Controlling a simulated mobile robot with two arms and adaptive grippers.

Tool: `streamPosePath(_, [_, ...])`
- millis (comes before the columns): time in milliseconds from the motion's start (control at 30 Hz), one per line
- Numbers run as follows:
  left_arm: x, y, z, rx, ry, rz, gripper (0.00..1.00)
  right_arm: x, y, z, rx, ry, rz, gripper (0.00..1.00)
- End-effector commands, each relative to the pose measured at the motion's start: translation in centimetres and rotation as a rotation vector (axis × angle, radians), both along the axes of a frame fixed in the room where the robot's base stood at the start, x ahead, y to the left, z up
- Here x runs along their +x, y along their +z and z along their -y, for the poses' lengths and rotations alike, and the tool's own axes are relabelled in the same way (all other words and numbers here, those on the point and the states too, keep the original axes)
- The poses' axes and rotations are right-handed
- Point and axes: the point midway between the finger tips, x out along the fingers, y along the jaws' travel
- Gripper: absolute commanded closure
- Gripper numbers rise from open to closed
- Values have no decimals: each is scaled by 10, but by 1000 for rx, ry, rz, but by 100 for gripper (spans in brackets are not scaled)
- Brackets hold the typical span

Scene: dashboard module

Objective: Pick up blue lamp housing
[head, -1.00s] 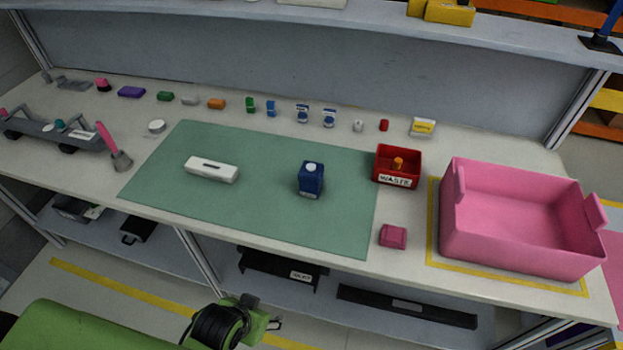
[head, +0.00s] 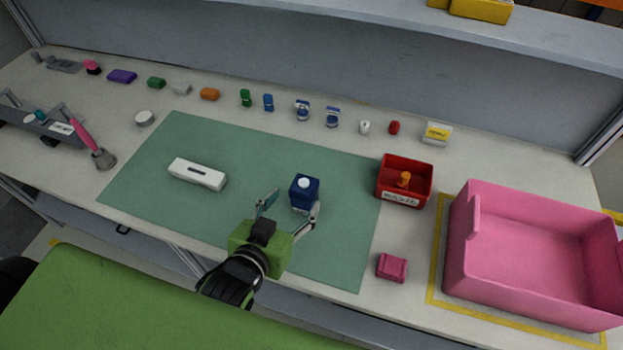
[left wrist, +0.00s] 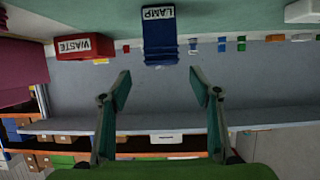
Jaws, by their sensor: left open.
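The blue lamp housing (head: 304,190) stands upright on the green mat (head: 150,200), with a round white part on its top. In the left wrist view the lamp housing (left wrist: 160,40) shows upside down, with a white label reading LAMP. My left gripper (head: 289,208) is open and empty, just in front of the lamp housing. In the left wrist view its two fingers (left wrist: 160,90) are spread apart, with the housing beyond the tips and between their lines. The fingers look apart from the housing. My right gripper is not in view.
A white oblong part (head: 197,174) lies on the mat to the left. A red WASTE bin (head: 403,199) holding an orange item stands to the right. A pink block (head: 391,267) and a large pink crate (head: 535,250) are further right. Several small parts line the back.

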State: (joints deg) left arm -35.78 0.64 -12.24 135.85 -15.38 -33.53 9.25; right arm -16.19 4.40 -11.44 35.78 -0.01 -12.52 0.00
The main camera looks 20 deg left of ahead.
Motion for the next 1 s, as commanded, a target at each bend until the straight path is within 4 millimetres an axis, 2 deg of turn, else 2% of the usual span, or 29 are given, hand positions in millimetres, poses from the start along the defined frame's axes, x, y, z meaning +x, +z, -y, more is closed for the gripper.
streamPosePath(167, [24, -6, 2, 0, 0, 7, 43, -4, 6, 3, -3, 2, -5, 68])
streamPosePath(333, [55, -19, 4, 2, 0, 5, 43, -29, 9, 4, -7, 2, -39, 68])
streamPosePath(433, [68, -26, 4, 2, 0, 3, 43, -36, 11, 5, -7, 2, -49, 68])
streamPosePath(567, [77, -31, 5, 0, 0, 3, 43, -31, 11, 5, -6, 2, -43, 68])
streamPosePath(667, [82, -32, 5, 0, 0, 3, 43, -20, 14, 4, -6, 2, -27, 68])
streamPosePath(800, [98, -37, 4, 2, -1, 2, 43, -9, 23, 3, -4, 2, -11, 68])
streamPosePath(1000, [121, -48, 5, 1, 0, 3, 43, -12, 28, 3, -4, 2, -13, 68])
